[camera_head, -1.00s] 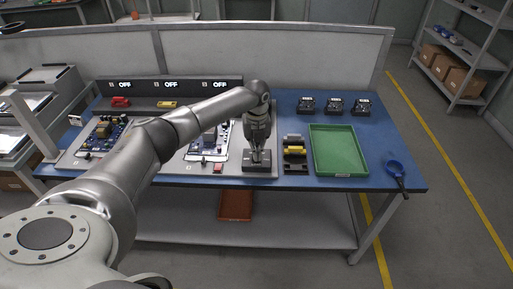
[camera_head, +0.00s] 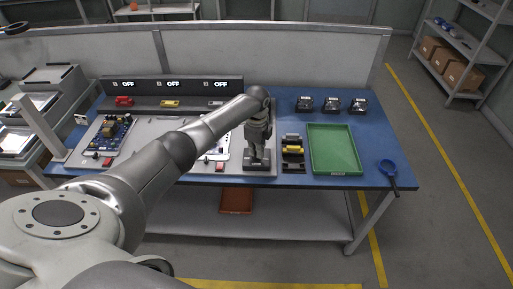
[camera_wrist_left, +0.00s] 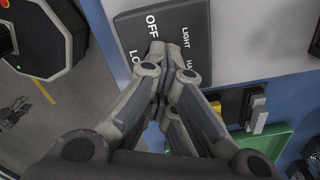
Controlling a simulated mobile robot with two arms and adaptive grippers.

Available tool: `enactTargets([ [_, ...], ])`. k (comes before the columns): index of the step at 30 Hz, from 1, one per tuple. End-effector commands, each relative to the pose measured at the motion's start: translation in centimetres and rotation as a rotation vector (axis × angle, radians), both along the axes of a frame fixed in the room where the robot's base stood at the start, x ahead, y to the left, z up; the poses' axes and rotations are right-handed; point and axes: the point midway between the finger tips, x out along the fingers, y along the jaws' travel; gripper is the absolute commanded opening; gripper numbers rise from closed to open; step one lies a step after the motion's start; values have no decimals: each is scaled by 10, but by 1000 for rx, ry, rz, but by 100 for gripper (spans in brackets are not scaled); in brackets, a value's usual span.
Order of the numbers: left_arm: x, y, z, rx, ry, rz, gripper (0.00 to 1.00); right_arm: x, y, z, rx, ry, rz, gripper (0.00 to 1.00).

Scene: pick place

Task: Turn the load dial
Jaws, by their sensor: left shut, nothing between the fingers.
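The load dial's dark box (camera_head: 260,168) sits at the front edge of the blue bench. In the left wrist view its dark face (camera_wrist_left: 222,50) carries the white labels OFF and LIGHT, with others partly covered. My left gripper (camera_head: 258,158) points down over the box, and its shut fingers (camera_wrist_left: 168,58) are at the middle of the labelled face. The fingers hide the knob, so I cannot tell where it points or whether they touch it. My right gripper is not in view.
A green tray (camera_head: 352,170) and a black holder with a yellow part (camera_head: 293,150) stand right of the box. Circuit boards (camera_head: 112,134) lie on the left. Three OFF displays (camera_head: 167,84) line the back.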

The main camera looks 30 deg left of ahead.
Motion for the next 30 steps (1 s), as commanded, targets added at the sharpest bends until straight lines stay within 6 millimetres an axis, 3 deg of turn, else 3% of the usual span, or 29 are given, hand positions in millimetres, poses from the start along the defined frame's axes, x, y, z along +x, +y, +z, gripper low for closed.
enactTargets([
  [30, 0, -1, 1, -2, 3, 964, 0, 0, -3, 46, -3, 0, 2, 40],
])
